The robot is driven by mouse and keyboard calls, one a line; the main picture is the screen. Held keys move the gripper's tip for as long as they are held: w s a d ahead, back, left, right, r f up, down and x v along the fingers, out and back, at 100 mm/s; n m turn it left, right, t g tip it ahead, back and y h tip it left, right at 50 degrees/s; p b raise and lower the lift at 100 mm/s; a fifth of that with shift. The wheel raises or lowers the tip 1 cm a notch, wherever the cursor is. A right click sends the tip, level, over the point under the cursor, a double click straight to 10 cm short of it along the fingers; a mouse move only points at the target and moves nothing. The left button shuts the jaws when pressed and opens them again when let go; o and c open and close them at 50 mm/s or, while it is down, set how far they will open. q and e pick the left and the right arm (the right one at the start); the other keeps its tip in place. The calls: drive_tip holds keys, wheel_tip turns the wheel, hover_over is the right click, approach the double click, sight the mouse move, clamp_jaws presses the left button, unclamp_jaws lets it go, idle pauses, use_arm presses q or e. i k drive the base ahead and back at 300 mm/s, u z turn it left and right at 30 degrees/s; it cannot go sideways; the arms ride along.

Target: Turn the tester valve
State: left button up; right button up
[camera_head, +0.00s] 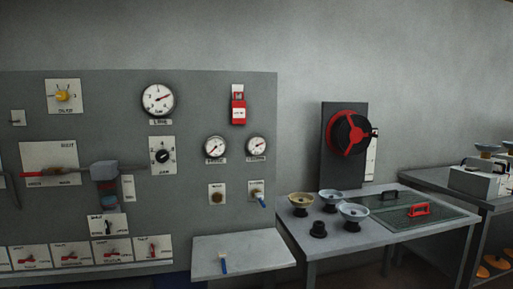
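Several controls show in the head view, and I cannot read which one is the tester valve. A small blue-handled lever (261,199) points down on a white plate at the panel's lower right. A yellow knob (63,96) is on a plate at the upper left. A black dial knob (162,156) is mid-panel. Neither of my grippers is in view.
The grey panel (205,95) also carries round gauges (158,100), a red lockout tag (238,108) and a row of red switches (69,257). A small shelf (240,250) and a table (335,241) with bowls stand in front. Wall above is clear.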

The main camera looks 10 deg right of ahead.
sight(113, 254)
drive_tip(key=k, duration=0.65)
drive_tip(key=u, duration=0.7)
drive_tip(key=i, duration=1.75)
drive_tip(key=z, duration=0.2)
